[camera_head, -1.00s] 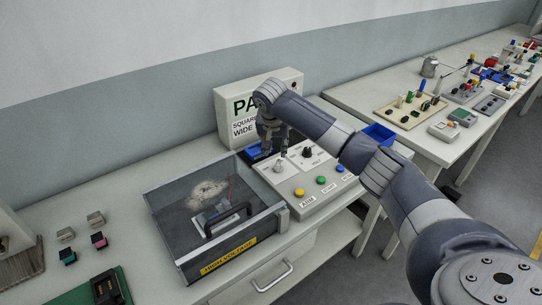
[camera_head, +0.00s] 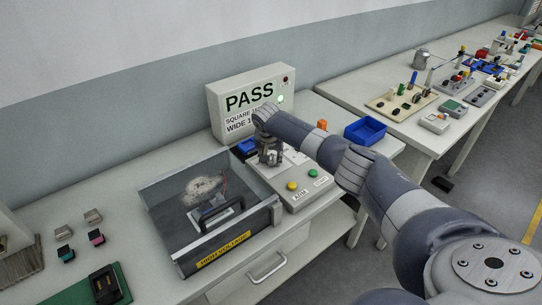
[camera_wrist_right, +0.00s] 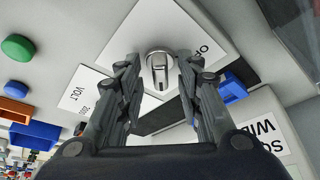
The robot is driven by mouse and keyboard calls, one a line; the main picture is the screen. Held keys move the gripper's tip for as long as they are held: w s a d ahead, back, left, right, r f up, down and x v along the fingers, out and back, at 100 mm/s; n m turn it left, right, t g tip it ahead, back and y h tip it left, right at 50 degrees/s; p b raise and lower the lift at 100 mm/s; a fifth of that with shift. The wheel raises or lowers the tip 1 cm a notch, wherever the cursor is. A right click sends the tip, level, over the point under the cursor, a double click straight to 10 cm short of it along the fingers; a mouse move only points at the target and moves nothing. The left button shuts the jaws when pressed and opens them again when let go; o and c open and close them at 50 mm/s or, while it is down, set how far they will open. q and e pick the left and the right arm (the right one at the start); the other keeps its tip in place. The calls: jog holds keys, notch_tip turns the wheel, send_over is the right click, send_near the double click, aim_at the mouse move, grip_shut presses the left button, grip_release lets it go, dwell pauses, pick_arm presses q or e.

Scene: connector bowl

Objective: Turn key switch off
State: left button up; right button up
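The key switch (camera_wrist_right: 160,72) shows in the right wrist view as a silver key in a round metal collar, on a white plate with partly hidden "OF…" lettering. My right gripper (camera_head: 270,158) points down at the control panel (camera_head: 312,192) and hides the key in the head view. In the right wrist view its two fingers stand apart, one on each side of the key, with visible gaps; I see no firm contact. My left gripper is not in view.
A sign box (camera_head: 216,101) reading PASS, with a lit green lamp, stands behind the panel. A clear-lidded high-voltage box (camera_head: 223,248) is left of it. A green button (camera_head: 313,173) and yellow button (camera_head: 292,186) are in front. A blue bin (camera_head: 365,131) lies to the right.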

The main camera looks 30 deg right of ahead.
grip_shut()
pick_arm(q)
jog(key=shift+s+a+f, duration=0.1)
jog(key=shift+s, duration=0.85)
